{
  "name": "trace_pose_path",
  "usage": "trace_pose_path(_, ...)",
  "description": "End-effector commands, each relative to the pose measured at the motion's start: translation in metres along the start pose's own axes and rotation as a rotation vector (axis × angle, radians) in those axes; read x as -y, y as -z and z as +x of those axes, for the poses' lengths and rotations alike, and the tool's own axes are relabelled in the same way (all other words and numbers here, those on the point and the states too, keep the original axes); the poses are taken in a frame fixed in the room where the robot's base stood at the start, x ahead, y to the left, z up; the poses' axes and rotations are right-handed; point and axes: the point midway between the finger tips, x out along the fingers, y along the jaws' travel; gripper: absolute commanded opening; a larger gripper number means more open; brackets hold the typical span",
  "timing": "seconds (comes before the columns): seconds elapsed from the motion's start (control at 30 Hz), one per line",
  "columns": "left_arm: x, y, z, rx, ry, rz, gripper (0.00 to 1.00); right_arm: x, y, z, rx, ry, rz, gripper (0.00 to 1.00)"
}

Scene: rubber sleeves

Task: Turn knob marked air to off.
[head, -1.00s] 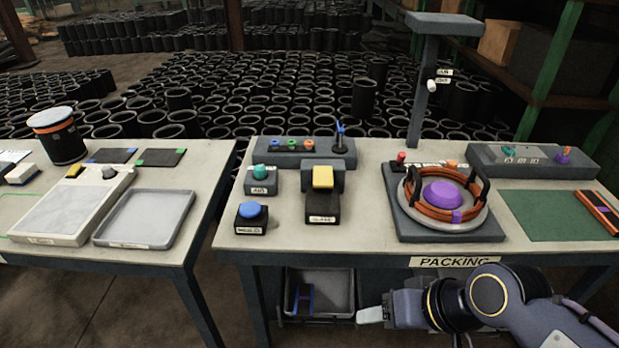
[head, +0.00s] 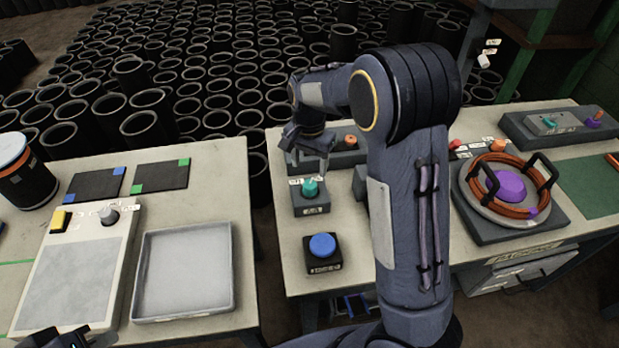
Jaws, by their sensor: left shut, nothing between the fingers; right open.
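A teal knob (head: 310,186) sits on a small dark grey box (head: 311,206) near the left end of the right-hand table. The box has a small front label that seems to read AIR, and small white tags lie behind the knob. My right gripper (head: 322,158) is open just above and behind the knob, with its fingers pointing down; I cannot tell whether they touch it. My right arm rises from the bottom and bends over the table. My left gripper (head: 97,341) is shut and empty at the bottom left edge, partly cut off.
A blue button (head: 322,246) stands in front of the teal knob. A purple dome with an orange ring (head: 508,184) and a panel with another teal knob (head: 549,123) are to the right. A grey tray (head: 185,270) is on the left table. My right arm hides the table's middle.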

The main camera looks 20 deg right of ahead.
Motion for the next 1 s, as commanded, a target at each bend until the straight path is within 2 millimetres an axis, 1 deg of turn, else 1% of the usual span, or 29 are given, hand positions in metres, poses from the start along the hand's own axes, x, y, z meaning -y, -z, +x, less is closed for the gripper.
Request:
trace_pose_path(0.3, -0.002, 0.002, -0.004, 0.0, 0.0, 0.0, 0.0, -0.002, -0.001, 0.05, 0.004, -0.005, 0.0, 0.58)
trace_pose_path(0.4, -0.002, 0.003, -0.005, 0.0, 0.0, 0.0, 0.0, -0.001, -0.001, 0.062, 0.003, -0.004, 0.001, 0.58)
trace_pose_path(0.57, -0.003, 0.003, -0.006, 0.0, 0.0, 0.0, 0.0, -0.001, -0.001, 0.072, 0.003, -0.001, 0.001, 0.58)
trace_pose_path(0.8, -0.003, 0.003, -0.006, 0.0, 0.0, 0.0, 0.0, -0.001, -0.001, 0.073, 0.002, 0.0, 0.0, 0.58)
trace_pose_path(0.83, -0.003, 0.003, -0.006, 0.0, 0.0, 0.0, 0.0, -0.001, -0.001, 0.073, 0.002, 0.0, 0.0, 0.57)
trace_pose_path(0.87, -0.003, 0.003, -0.006, 0.0, 0.0, 0.0, 0.0, -0.001, -0.001, 0.073, 0.002, 0.0, 0.0, 0.53)
trace_pose_path(1.0, -0.003, 0.003, -0.006, 0.0, 0.0, 0.0, 0.0, -0.001, -0.001, 0.073, 0.002, 0.0, 0.0, 0.35)
